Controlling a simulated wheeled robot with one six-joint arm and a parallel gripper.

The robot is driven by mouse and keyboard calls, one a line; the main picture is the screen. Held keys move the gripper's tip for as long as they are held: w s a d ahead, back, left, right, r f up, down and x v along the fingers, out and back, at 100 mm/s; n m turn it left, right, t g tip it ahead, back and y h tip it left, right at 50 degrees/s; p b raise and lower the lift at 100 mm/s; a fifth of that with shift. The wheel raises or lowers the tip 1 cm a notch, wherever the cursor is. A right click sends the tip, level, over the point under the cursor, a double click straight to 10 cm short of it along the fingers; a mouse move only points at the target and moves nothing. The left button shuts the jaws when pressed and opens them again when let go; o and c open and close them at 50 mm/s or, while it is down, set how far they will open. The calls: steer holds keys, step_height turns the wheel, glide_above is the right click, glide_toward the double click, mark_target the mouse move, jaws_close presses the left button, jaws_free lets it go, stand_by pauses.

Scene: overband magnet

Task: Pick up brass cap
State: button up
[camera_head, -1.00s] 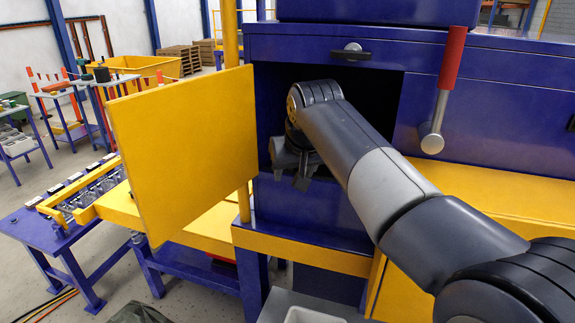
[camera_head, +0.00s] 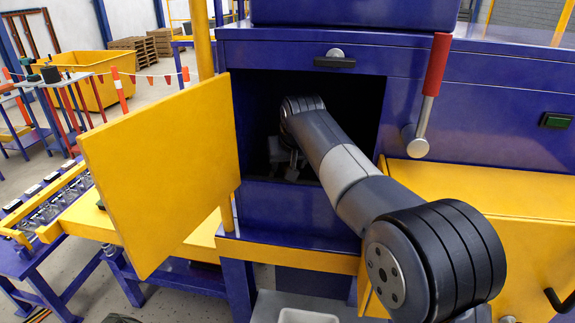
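I cannot make out a brass cap in this view. My gripper (camera_head: 291,168) is inside the dark opening of the blue machine (camera_head: 290,215), near its lower left part. Its fingers are small and in shadow, so I cannot tell whether they are open or shut, or whether anything is between them. My arm reaches in from the lower right and hides part of the opening.
A yellow door (camera_head: 165,175) stands swung open left of the opening. A red-handled lever (camera_head: 433,85) hangs to its right. A yellow sloped panel (camera_head: 490,210) lies right of my arm. A pale tray (camera_head: 307,316) is below.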

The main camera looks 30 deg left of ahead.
steer(key=c, duration=1.1)
steer(key=shift+o, duration=0.2)
steer(key=shift+r, duration=0.1)
